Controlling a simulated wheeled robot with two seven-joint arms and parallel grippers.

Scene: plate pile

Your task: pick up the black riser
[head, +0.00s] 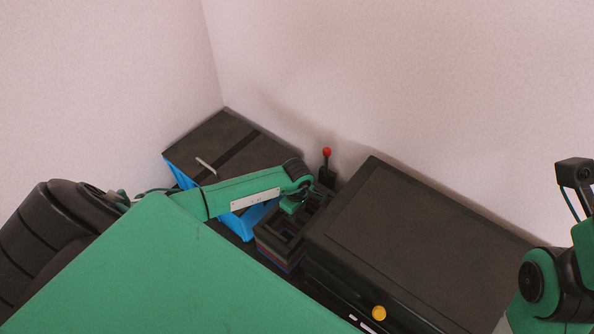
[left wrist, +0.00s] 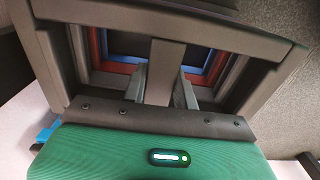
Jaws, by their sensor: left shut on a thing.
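The black riser (head: 268,240) is an open rectangular frame with a middle bar, at the top of a pile between the blue box and the large black case. My left gripper (head: 292,206) reaches down into it from above. In the left wrist view, the riser's middle bar (left wrist: 165,65) lies between the two grey fingers of my left gripper (left wrist: 164,90), which is shut on it. Red (left wrist: 122,67) and blue (left wrist: 197,57) layers show inside and below the frame. I cannot tell whether the riser touches the layer below. My right gripper is not in view.
A blue box with a dark lid (head: 215,143) stands at the back left. A large black case (head: 420,235) with a yellow knob (head: 379,313) is close on the right. A red-topped lever (head: 327,165) stands behind the pile. Pale walls close the corner.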

